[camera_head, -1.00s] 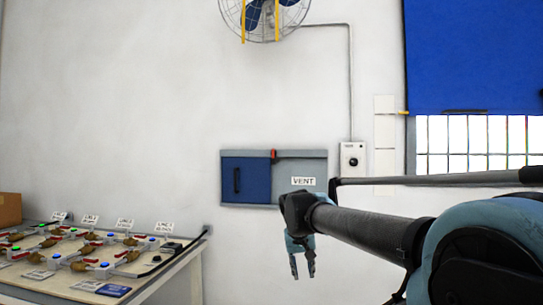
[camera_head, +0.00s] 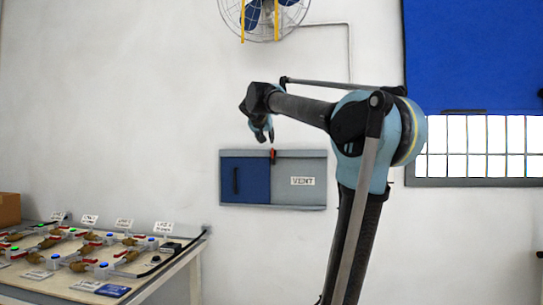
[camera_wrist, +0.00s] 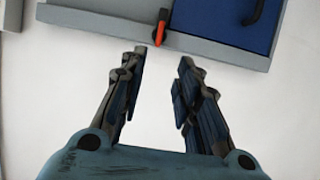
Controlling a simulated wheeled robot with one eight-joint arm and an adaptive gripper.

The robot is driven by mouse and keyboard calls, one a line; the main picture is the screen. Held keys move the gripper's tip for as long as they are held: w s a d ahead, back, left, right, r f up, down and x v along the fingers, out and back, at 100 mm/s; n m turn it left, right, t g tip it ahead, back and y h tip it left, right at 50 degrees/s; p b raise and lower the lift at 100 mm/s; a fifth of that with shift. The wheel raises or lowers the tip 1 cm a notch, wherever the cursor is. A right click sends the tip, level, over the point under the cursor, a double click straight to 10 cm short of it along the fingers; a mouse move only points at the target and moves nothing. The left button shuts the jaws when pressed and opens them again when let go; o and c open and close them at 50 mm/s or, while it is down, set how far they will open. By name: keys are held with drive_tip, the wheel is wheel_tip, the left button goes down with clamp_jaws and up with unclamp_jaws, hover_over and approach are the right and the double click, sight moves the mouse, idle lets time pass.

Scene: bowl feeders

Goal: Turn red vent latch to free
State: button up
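The red vent latch (camera_head: 272,156) sits on the top edge of the grey vent panel (camera_head: 309,164), at the right edge of the blue door (camera_head: 246,180). In the wrist view the red latch (camera_wrist: 160,27) lies just beyond and between my fingertips, in line with the gap. My gripper (camera_head: 264,138) is just above the latch, pointing down. In the wrist view my gripper (camera_wrist: 166,52) has its two fingers apart with nothing between them. The fingers do not appear to touch the latch.
A black handle (camera_head: 236,181) is on the blue door. A wall fan (camera_head: 262,18) hangs above. A table (camera_head: 165,277) with several valves stands at the lower left. A blue shutter (camera_head: 472,55) covers a window at the right. The wall around the panel is mostly clear.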

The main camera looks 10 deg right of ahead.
sight(272, 151)
drive_tip(key=x, duration=1.6)
drive_tip(key=shift+w+d+f, duration=0.15)
drive_tip(key=shift+w+f, duration=0.05)
drive_tip(key=shift+f, duration=0.1)
clamp_jaws()
